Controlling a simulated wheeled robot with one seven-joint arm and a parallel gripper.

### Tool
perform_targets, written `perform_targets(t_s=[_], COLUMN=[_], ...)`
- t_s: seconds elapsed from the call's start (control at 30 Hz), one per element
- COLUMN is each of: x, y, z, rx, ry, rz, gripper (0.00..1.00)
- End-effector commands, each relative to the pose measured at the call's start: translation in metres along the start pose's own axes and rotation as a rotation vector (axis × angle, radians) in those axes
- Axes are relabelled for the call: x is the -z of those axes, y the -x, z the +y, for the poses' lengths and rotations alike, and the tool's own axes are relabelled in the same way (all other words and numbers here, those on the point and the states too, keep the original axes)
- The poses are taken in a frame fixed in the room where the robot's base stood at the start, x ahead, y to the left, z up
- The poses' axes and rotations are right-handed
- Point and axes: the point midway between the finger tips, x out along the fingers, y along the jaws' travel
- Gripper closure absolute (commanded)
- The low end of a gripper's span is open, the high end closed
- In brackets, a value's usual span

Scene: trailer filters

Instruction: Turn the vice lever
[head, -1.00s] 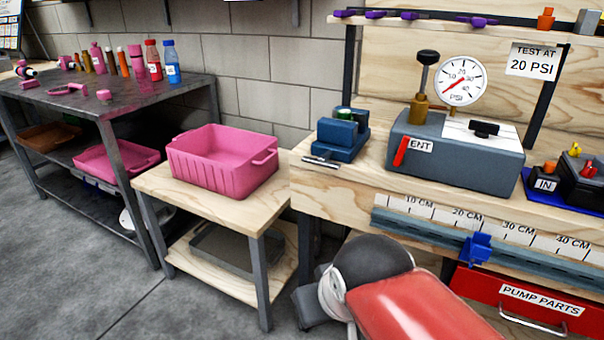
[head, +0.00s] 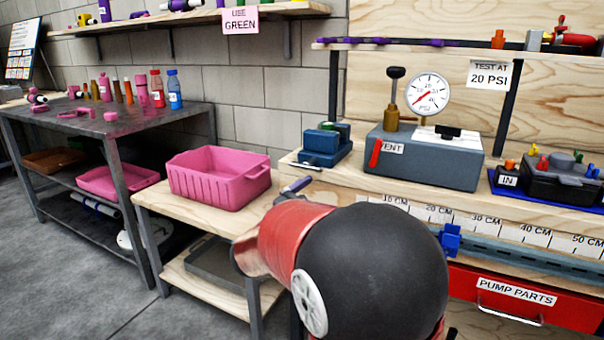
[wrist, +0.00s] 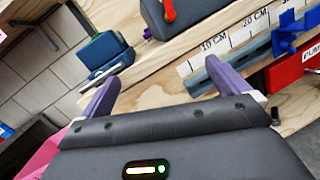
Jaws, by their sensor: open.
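The blue vice (head: 322,146) sits on the left front corner of the wooden workbench, with something green at its back. Its grey lever (head: 306,165) runs along its front, near the bench edge. In the wrist view the vice (wrist: 104,50) is at upper left and the lever (wrist: 102,72) lies below it. My gripper (wrist: 165,86) is open and empty, its two purple fingers apart. The left finger is just below the lever in the picture; I see no contact. In the head view one purple fingertip shows below the vice; my arm hides the rest.
A grey pressure tester (head: 425,157) with a gauge stands right of the vice. A ruler rail (head: 535,262) with a blue clamp (head: 450,239) runs along the bench front. A pink bin (head: 218,177) stands on the small table (head: 160,194) to the left.

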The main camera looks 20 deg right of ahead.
Motion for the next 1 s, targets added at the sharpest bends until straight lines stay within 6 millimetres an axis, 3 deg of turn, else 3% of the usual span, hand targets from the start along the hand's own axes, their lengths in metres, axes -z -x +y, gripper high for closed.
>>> perform_targets(t_s=[0.03, 0.1, 0.23, 0.37, 0.8, 1.0], x=[0.010, 0.014, 0.020, 0.018, 0.006, 0.005], y=[0.002, 0.004, 0.010, 0.005, -0.053, -0.060], z=[0.022, 0.046, 0.072, 0.083, 0.100, 0.102], rx=[-0.072, -0.156, -0.248, -0.274, -0.274, -0.275], ry=[0.069, 0.139, 0.213, 0.233, 0.230, 0.230], rz=[-0.055, -0.124, -0.202, -0.227, -0.225, -0.225], gripper=[0.00, 0.00, 0.00, 0.00, 0.00, 0.00])
